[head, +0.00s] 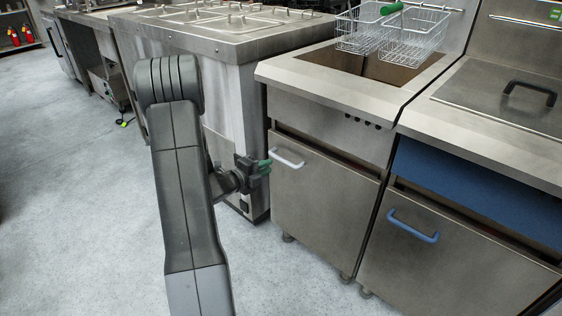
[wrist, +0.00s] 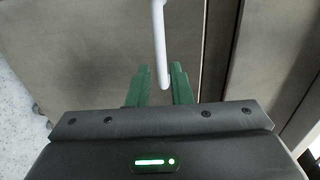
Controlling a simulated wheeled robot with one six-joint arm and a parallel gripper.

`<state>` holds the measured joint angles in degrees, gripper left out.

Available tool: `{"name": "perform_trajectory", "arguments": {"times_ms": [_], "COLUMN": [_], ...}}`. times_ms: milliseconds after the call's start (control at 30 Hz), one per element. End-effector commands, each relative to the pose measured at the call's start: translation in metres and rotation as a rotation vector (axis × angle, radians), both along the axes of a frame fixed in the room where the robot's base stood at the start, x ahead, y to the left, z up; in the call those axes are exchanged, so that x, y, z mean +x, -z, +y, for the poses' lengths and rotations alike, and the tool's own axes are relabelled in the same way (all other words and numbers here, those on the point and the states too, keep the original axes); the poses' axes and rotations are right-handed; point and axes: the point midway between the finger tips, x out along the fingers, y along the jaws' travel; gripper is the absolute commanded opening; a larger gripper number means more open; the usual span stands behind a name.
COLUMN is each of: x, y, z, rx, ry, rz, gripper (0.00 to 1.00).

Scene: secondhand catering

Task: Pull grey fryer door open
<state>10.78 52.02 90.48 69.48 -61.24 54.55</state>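The grey fryer door (head: 325,207) is a flat steel panel under the fryer with the two wire baskets. It looks closed. Its pale grey bar handle (head: 287,158) runs along the upper left of the door. My gripper (head: 266,166) is at the left end of this handle, with its green fingers pointing at it. In the wrist view the handle (wrist: 160,45) comes down between the two fingertips of my gripper (wrist: 160,72). The fingers stand apart, with a gap on the left of the bar. The right finger is very close to the bar; contact cannot be told.
Right of it stands a unit with a blue panel (head: 475,188) and a door with a blue handle (head: 413,226). Wire baskets (head: 412,38) hang over the fryer well. A steel counter with lidded pans (head: 215,22) stands left. The floor (head: 80,190) at left is clear.

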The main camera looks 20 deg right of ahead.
Motion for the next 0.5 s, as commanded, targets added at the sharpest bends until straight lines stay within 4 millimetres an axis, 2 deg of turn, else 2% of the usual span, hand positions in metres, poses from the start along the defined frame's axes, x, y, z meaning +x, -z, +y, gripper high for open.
{"name": "perform_trajectory", "arguments": {"times_ms": [33,200,300,500], "x": [0.004,0.017,0.023,0.031], "y": [0.005,0.011,0.014,0.017], "z": [-0.012,-0.044,-0.058,-0.075], "rx": [0.000,0.000,0.000,0.001], "ry": [0.004,0.003,0.001,0.000], "rz": [-0.001,0.000,0.001,0.000], "gripper": [0.19,0.19,0.19,0.19]}}
